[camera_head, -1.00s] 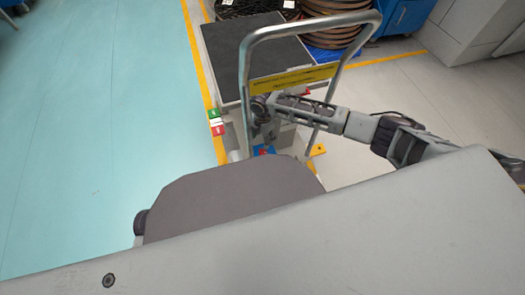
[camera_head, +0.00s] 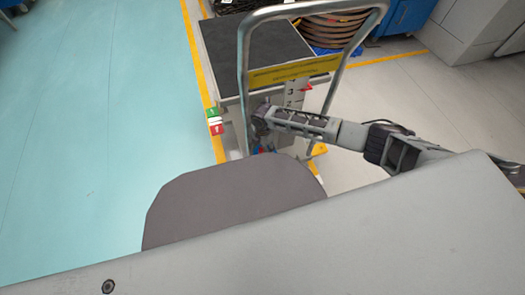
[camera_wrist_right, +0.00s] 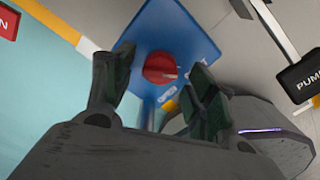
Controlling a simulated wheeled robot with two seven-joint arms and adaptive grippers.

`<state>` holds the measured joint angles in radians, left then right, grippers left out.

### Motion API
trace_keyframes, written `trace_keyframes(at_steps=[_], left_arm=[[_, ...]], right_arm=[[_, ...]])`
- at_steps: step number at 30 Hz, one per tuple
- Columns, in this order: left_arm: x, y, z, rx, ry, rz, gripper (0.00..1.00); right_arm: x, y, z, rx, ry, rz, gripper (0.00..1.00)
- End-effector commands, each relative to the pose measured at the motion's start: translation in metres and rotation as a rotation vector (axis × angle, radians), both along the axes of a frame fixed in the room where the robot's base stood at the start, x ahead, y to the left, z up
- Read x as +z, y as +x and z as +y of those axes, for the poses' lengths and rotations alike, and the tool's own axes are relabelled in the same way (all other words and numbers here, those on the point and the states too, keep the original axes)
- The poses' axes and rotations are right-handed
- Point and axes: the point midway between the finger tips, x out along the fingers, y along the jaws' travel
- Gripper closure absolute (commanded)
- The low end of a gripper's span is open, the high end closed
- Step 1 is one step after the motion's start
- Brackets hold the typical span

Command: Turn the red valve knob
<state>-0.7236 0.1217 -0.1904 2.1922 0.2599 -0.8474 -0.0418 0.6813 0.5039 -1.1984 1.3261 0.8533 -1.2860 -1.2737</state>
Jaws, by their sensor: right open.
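The red valve knob (camera_wrist_right: 160,67) is round with a small pale mark at its right. My right gripper (camera_wrist_right: 162,75) is open, with one finger on each side of the knob in the picture. I see no contact, and cannot tell how far the fingertips are from it. My left gripper is out of view.
A metal handle (camera_head: 243,75) with a yellow label rises in front of a dark-topped platform (camera_head: 250,50).

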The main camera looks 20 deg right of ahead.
Motion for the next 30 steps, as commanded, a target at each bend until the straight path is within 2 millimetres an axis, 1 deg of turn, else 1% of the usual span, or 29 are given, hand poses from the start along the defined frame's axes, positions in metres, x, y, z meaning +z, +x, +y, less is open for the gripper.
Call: trace_keyframes(at_steps=[1, 6, 17, 18, 28, 30], left_arm=[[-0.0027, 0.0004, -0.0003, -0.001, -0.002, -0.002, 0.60], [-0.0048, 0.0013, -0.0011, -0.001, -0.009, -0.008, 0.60], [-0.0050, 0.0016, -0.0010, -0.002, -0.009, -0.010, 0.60], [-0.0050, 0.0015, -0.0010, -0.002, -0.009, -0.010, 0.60], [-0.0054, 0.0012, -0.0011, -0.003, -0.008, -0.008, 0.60], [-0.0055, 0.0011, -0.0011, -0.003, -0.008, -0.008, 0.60]], right_arm=[[-0.0054, 0.0000, 0.0001, 0.000, 0.000, 0.000, 0.44], [-0.0131, -0.0001, 0.0005, 0.001, 0.000, 0.000, 0.44], [-0.0148, -0.0002, 0.0003, 0.001, 0.000, 0.000, 0.44], [-0.0148, -0.0001, 0.0004, 0.001, 0.000, 0.000, 0.45], [-0.0147, -0.0001, 0.0003, 0.001, 0.000, 0.000, 0.87], [-0.0147, -0.0001, 0.0003, 0.000, 0.000, 0.000, 0.89]])
